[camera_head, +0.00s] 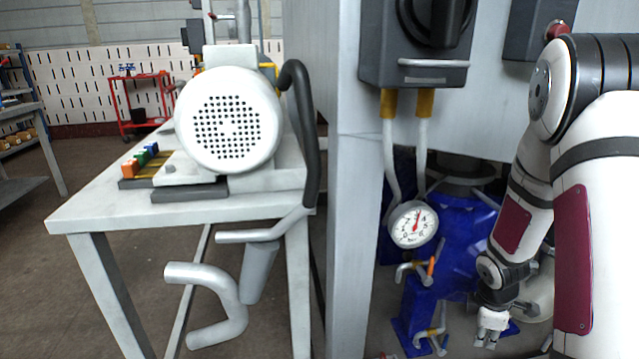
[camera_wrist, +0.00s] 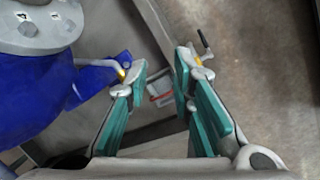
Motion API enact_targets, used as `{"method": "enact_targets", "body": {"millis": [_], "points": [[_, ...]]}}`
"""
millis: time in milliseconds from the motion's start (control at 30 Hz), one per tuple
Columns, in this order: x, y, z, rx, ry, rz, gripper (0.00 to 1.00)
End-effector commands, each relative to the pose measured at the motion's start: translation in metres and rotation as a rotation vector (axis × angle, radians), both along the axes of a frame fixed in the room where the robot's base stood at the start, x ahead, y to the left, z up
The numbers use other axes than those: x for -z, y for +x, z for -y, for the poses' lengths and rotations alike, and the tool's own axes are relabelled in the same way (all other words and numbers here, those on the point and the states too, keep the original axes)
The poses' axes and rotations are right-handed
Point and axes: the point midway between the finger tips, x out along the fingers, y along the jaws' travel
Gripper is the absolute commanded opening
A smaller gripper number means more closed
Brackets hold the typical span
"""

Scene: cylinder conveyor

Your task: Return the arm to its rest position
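My arm is folded along the right side of the head view. My gripper (camera_head: 490,338) hangs low there and points down, in front of blue machinery. It also shows in the wrist view (camera_wrist: 161,68), where its two teal-padded fingers are apart with nothing held between them. The ground and some machine parts show beyond the fingers. No object in either view is in the gripper's grasp.
Blue pump-like equipment (camera_head: 462,235) with a pressure gauge (camera_head: 413,225) stands left of my gripper. It also fills the left of the wrist view (camera_wrist: 35,95). A white table (camera_head: 95,212) with a motor (camera_head: 228,120) is at left. A red cart (camera_head: 140,100) is behind.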

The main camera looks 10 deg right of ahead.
Motion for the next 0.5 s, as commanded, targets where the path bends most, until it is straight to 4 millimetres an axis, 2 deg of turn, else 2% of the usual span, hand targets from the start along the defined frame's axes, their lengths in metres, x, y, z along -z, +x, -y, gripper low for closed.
{"method": "enact_targets", "body": {"millis": [33, 200, 367, 500], "points": [[-0.026, 0.001, -0.007, 0.047, -0.010, 0.017, 0.22], [-0.095, -0.012, -0.034, 0.228, -0.017, 0.048, 0.22], [-0.152, -0.037, -0.065, 0.395, 0.001, 0.077, 0.22], [-0.194, -0.067, -0.097, 0.529, 0.030, 0.097, 0.22]]}}
